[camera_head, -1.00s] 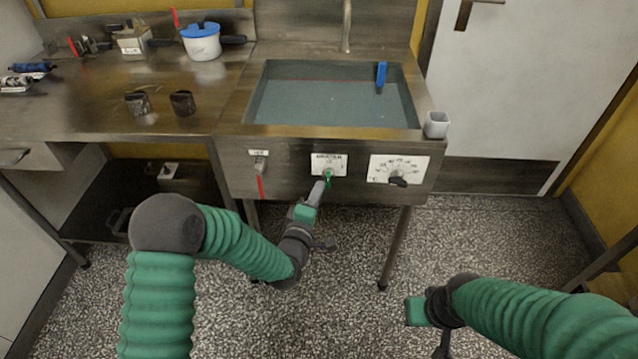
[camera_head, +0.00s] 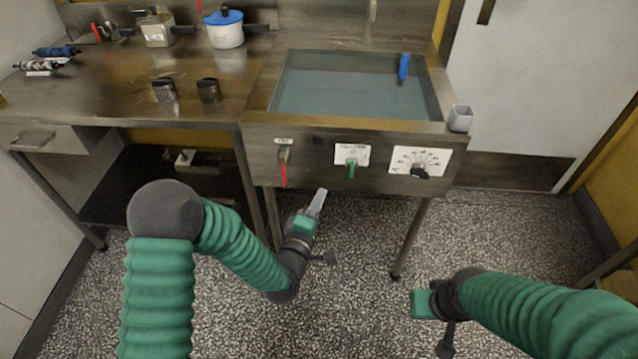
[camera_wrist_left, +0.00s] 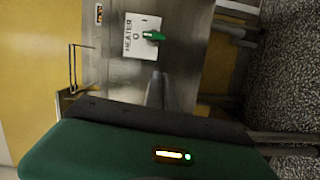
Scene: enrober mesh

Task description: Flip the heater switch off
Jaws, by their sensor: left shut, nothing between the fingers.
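The heater switch (camera_head: 351,170) is a green lever on the front panel of the sink unit, below a white label (camera_head: 352,153). Its lever points roughly straight down in the head view. In the wrist view the switch (camera_wrist_left: 154,36) sits on a label reading HEATER, with O and I marks. My left gripper (camera_head: 321,193) is shut and empty, below and left of the switch, apart from it. Its fingers (camera_wrist_left: 157,90) point toward the panel in the wrist view. My right gripper (camera_head: 428,305) is low at the right, away from the panel; its fingers cannot be made out.
A red lever (camera_head: 284,172) is left of the switch and a black dial (camera_head: 419,172) right of it. The water-filled basin (camera_head: 440,126) is above. A sink leg (camera_head: 411,236) stands right of my left gripper. The floor between is clear.

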